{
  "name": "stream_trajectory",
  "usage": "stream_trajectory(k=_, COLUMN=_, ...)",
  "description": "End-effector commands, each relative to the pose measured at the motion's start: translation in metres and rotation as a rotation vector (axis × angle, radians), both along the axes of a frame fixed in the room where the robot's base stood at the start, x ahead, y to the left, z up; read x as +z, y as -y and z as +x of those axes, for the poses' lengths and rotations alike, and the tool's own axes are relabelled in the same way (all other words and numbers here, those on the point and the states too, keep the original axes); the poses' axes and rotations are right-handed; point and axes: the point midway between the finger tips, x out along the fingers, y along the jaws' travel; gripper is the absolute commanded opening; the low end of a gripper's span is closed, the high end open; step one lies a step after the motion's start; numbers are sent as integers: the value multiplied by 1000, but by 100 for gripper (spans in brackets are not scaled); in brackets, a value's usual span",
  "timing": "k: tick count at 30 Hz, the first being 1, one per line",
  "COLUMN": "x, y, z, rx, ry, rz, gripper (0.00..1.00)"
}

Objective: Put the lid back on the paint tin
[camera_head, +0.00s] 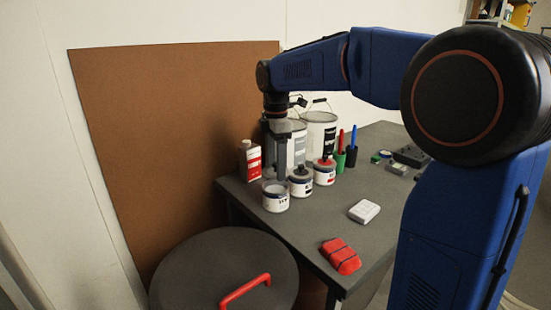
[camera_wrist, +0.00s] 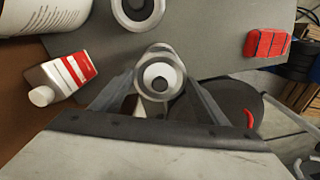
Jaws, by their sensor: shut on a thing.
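My gripper (camera_head: 281,178) points down just above the leftmost small paint tin (camera_head: 276,203), whose pale top shows in the head view. In the wrist view, my gripper (camera_wrist: 160,82) has its fingers on both sides of a round grey lid (camera_wrist: 144,79) with a white middle and a dark spot. A grey rim (camera_wrist: 157,47) shows just beyond the lid. The fingers partly hide the lid in the head view, so I cannot tell whether it touches the tin.
Two small tins, one dark-topped (camera_head: 301,187) and one red-topped (camera_head: 325,177), stand to the right. A red-and-white bottle (camera_head: 250,163) and large tins (camera_head: 320,135) stand behind. A white box (camera_head: 364,212) and red cloth (camera_head: 340,256) lie on the table (camera_head: 305,228). A lidded bin (camera_head: 205,265) stands in front.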

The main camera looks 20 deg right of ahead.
Motion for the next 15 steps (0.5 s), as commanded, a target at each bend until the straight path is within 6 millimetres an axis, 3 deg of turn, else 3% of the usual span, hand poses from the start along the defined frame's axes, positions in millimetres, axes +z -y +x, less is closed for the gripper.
stream_trajectory(k=15, x=-35, y=0, z=0, rx=0, ry=0, rz=0, gripper=46)
